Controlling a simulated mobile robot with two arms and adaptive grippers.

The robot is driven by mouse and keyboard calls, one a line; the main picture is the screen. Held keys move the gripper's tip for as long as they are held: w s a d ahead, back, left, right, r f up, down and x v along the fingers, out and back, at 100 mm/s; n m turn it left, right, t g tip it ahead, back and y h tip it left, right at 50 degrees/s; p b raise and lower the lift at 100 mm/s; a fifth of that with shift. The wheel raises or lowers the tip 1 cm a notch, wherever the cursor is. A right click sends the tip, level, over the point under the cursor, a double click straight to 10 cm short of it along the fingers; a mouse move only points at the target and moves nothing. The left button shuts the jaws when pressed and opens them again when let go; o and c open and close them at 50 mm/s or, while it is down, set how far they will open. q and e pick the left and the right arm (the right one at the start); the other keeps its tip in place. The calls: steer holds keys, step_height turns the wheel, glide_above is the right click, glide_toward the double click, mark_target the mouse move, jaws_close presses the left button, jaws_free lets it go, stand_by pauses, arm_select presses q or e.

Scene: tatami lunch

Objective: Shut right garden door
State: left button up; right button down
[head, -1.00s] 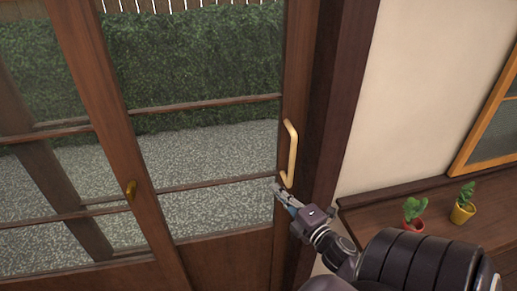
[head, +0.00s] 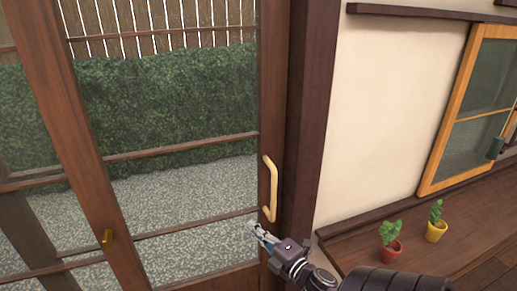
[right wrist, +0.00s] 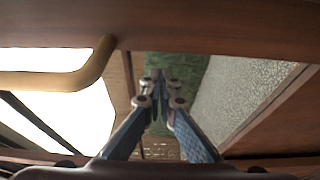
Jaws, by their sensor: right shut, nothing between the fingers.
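The right garden door (head: 270,110) is a brown wooden frame with glass panes. Its right upright stands against the dark post in the head view, with no clear gap showing there. A pale bent handle (head: 271,190) is on that upright; it also shows close up at the left of the right wrist view (right wrist: 92,72). My right gripper (head: 256,229) is just below and left of the handle's lower end, shut and empty. Its fingers (right wrist: 160,76) meet in the right wrist view, beside the handle and not around it. Whether it touches the door is unclear. My left gripper is out of view.
Gravel (head: 180,195) and a hedge (head: 160,105) show through the glass.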

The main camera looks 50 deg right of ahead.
steer(key=shift+s+a+f+b, duration=0.15)
steer(key=shift+s+a+b, duration=0.25)
steer(key=shift+a, duration=0.5)
steer(key=b+v, duration=0.2)
steer(key=v, duration=0.6)
steer(key=s+a+f+m+g, duration=0.2)
steer(key=a+f+m+g, duration=0.15)
steer(key=f, duration=0.85)
steer(key=s+a+f+m+g+y, duration=0.1)
steer(key=s+a+f+m+g, duration=0.2)
steer(key=f, duration=0.9)
steer(key=s+a+f+m+g, duration=0.1)
steer(key=a+f+m+g, duration=0.3)
steer(key=f, duration=0.8)
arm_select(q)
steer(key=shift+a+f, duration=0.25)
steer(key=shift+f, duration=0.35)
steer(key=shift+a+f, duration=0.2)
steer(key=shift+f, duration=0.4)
arm_select(e)
steer(key=s+a+f+m+g+y, duration=0.1)
steer(key=s+a+f+g, duration=0.2)
steer(key=s+a+f, duration=0.4)
steer(key=s+a+f+m+g+y, duration=0.1)
steer(key=s+a+f+g, duration=0.2)
steer(key=s+a+f, duration=0.3)
steer(key=s+f, duration=0.5)
steer(key=s, duration=0.4)
steer(key=shift+a+m+y, duration=0.35)
steer(key=shift+y, duration=0.05)
